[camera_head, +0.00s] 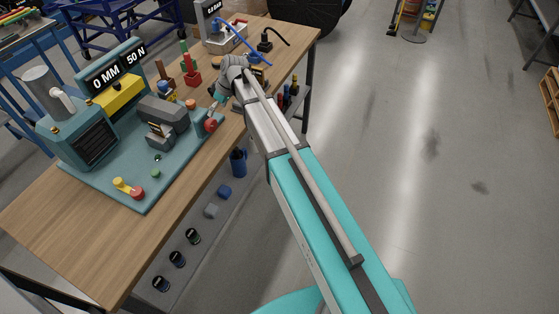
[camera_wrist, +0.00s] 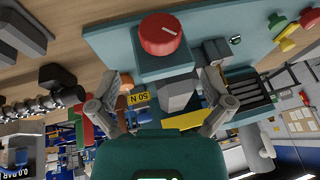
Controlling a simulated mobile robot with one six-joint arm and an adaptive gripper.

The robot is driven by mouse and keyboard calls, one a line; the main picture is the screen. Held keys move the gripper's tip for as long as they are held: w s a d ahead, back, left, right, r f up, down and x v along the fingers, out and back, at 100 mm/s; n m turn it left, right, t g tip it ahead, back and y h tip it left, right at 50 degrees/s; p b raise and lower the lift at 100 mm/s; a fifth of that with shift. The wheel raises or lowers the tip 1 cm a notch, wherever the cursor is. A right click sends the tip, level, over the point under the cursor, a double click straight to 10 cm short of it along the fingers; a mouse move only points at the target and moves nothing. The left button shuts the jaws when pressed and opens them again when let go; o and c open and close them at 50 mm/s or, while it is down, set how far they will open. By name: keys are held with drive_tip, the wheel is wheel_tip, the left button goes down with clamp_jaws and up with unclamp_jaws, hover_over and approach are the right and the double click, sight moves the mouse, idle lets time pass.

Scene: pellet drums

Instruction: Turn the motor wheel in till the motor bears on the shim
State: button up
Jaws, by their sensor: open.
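The red wheel (camera_head: 211,125) sits at the right edge of a teal base plate (camera_head: 110,184). In the wrist view the wheel (camera_wrist: 161,34) is a round red knob with a white mark, on a teal block. My gripper (camera_head: 217,95) is just behind the wheel in the head view. In the wrist view my gripper (camera_wrist: 161,82) is open, with its fingers wide apart and the wheel beyond them, not touched. A grey block (camera_head: 165,112) stands on the plate, with a small dark and yellow piece at its front. I cannot tell which part is the shim or whether anything bears on it.
A display (camera_head: 115,68) reads 0 MM and 50 N. A teal vented housing (camera_head: 80,135) with a grey cylinder stands at the left. Red and green pieces (camera_head: 189,68) stand behind. The wooden table's (camera_head: 75,230) front is clear.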

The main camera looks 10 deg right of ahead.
drive_tip(key=shift+w+p+v, duration=0.25)
drive_tip(key=shift+p+v, duration=2.1)
drive_tip(key=shift+v, duration=0.6)
drive_tip(key=s+d+f+m+h+b, duration=0.2)
drive_tip(key=s+d+f+m+b, duration=0.2)
drive_tip(key=s+d+f+b, duration=0.3)
drive_tip(key=s+d+f+m+h+b, duration=0.2)
drive_tip(key=s+d+f+m+b, duration=0.2)
drive_tip(key=s, duration=1)
drive_tip(key=d+f+b, duration=0.3)
drive_tip(key=f, duration=0.1)
drive_tip(key=shift+d+f+g, duration=0.4)
drive_tip(key=s, duration=0.1)
drive_tip(key=s+d+m, duration=0.1)
drive_tip(key=s+d+m+h, duration=0.1)
drive_tip(key=s, duration=0.1)
drive_tip(key=shift+s+d, duration=0.1)
drive_tip(key=shift+d, duration=0.05)
